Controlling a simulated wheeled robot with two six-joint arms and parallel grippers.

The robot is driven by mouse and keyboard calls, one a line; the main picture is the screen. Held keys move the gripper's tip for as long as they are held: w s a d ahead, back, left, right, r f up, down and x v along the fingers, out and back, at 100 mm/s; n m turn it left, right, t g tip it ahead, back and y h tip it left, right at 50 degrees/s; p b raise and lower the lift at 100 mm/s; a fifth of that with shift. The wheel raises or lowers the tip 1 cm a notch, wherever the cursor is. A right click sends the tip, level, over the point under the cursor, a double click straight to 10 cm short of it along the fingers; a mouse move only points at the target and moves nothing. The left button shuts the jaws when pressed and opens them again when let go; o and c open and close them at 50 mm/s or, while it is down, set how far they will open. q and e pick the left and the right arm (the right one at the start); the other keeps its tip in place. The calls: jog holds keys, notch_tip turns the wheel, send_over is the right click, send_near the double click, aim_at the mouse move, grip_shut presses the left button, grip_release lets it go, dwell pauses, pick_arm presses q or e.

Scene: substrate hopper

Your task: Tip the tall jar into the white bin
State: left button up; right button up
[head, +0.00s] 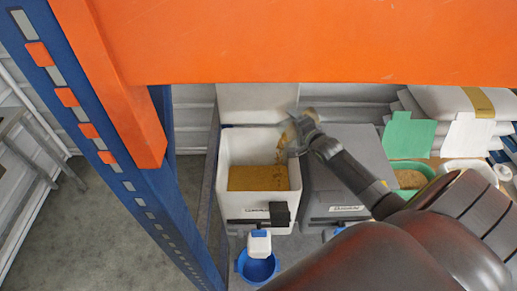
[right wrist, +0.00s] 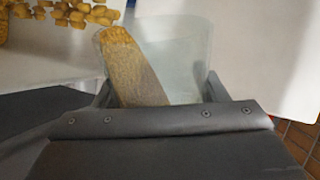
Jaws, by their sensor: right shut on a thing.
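The white bin (head: 264,203) stands open left of centre in the head view, with a tan-brown heap (head: 256,179) inside. My right gripper (head: 301,137) is at the bin's upper right edge, shut on the tall jar. The clear jar (right wrist: 185,55) shows in the right wrist view between the fingers, tipped, with brown grainy stuff (right wrist: 134,70) lying along one side. Loose tan pieces (right wrist: 75,12) show beyond its mouth. In the head view the jar is small, blurred and partly hidden by the gripper. My left gripper is out of view.
A grey lidded bin (head: 347,167) stands right of the white bin. A blue cup (head: 258,267) sits below the white bin's front spout. An orange beam (head: 320,45) crosses overhead, with a blue upright (head: 150,195) at left. A green tub (head: 411,171) and sacks are at right.

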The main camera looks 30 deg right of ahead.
jog(key=shift+a+r+n, duration=0.15)
jog(key=shift+r+n, duration=0.05)
jog(key=shift+n, duration=0.1)
jog(key=shift+a, duration=0.1)
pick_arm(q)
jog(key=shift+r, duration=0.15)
pick_arm(e)
jog(key=shift+a+r+n+h, duration=0.2)
jog(key=shift+n+h, duration=0.2)
jog(key=shift+n, duration=0.2)
jog(key=shift+d, duration=0.1)
